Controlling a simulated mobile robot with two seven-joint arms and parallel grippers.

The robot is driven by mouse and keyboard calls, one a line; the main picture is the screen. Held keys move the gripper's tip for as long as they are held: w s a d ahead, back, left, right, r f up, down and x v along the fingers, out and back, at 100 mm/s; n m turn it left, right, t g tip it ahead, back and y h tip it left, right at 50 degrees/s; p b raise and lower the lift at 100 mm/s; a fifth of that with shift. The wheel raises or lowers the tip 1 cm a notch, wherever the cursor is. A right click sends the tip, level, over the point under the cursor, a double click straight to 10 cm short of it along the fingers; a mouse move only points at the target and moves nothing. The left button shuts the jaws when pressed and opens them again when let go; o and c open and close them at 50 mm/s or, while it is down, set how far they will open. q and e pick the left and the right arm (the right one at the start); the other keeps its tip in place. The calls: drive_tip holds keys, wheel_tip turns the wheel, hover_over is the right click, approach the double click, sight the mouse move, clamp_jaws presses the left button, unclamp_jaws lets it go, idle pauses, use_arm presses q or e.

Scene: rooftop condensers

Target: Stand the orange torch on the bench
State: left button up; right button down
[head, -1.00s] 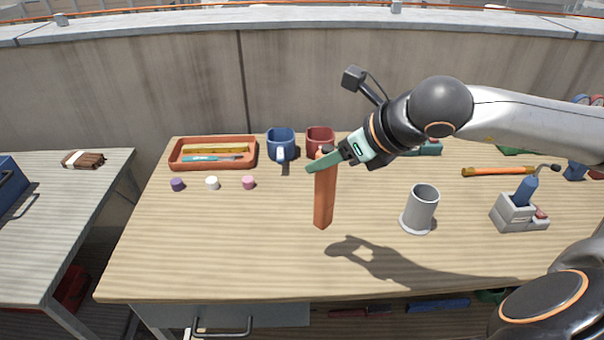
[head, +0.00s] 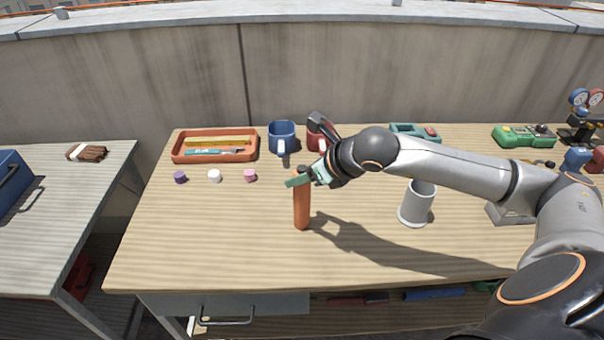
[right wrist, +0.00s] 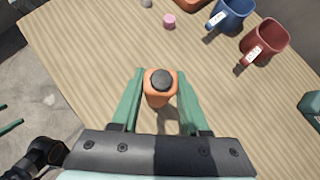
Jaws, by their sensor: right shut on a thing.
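The orange torch (head: 301,208) is upright over the middle of the bench (head: 230,245), dark end up. Its lower end is at or very close to the bench top; I cannot tell for certain that it touches. My right gripper (head: 299,179) is shut on the torch near its upper end, coming in from the right. In the right wrist view the torch (right wrist: 160,94) sits between the two green fingers, its dark round end facing the camera. My left gripper is not in view.
An orange tray (head: 181,156) stands at the back left, with small purple, white and pink pieces before it. A blue mug (head: 281,134) and a red mug (head: 314,141) stand behind the torch. A grey holder (head: 415,207) stands right. The bench's front left is clear.

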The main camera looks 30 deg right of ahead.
drive_tip(key=shift+f+b, duration=0.3)
drive_tip(key=shift+b, duration=0.1)
drive_tip(key=c, duration=0.7)
unclamp_jaws()
drive_tip(key=shift+r, duration=0.1)
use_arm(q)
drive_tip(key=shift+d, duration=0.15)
use_arm(e)
drive_tip(key=o, duration=0.3)
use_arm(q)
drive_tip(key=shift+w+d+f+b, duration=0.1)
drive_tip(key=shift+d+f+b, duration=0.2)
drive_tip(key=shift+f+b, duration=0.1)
use_arm(e)
drive_tip(key=v, duration=1.2)
drive_tip(key=shift+r, duration=0.15)
